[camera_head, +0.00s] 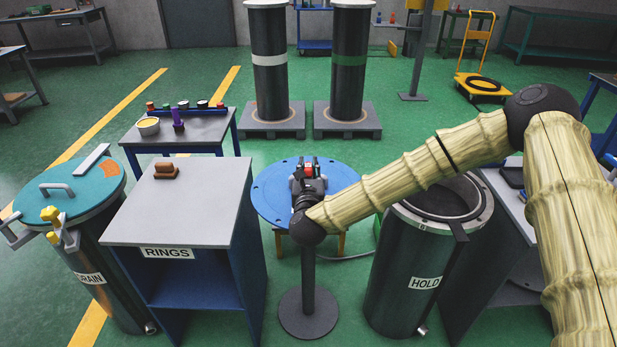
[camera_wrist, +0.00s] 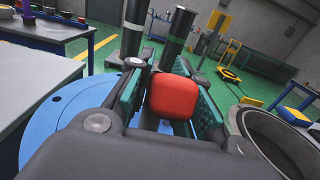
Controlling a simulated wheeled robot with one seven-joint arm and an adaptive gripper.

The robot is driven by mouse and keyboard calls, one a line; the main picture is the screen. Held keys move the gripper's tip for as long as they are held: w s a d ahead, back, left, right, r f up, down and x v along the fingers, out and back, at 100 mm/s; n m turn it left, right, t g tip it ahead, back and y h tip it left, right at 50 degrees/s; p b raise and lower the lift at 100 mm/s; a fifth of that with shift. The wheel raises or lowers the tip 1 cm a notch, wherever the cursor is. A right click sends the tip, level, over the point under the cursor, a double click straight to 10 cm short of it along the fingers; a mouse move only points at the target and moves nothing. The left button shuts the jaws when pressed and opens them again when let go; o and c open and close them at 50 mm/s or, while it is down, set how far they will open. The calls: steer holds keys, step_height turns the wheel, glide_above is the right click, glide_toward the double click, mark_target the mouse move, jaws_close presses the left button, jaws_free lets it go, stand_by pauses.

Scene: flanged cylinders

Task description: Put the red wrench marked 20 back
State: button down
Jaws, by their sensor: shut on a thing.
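My gripper (camera_head: 309,178) is above the round blue table (camera_head: 268,197) in the head view. It is shut on a red object (camera_head: 308,169). In the wrist view the red, rounded block-like end (camera_wrist: 174,95) sits between the two green-padded fingers of my gripper (camera_wrist: 172,100). The rest of the held thing is hidden behind it, and I cannot read a mark 20 on it. I cannot tell whether it touches the blue table top.
Left stands a table labelled RINGS (camera_head: 182,205) with a brown object (camera_head: 167,170) on it. Further left is a lidded drum labelled DRAIN (camera_head: 112,222). Right is an open drum labelled HOLD (camera_head: 408,270). A small table (camera_head: 190,135) holds small items. Two tall dark cylinders stand on pallets behind.

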step_height(320, 180, down, 2)
steer(key=shift+f+p, duration=0.25)
steer(key=shift+p, duration=0.2)
steer(key=shift+f, duration=0.45)
steer(key=shift+f, duration=0.25)
steer(key=c, duration=1.3)
jaws_free()
steer(key=shift+r, duration=0.1)
steer(key=shift+r, duration=0.1)
steer(key=s+b, duration=0.2)
steer(key=s, duration=1)
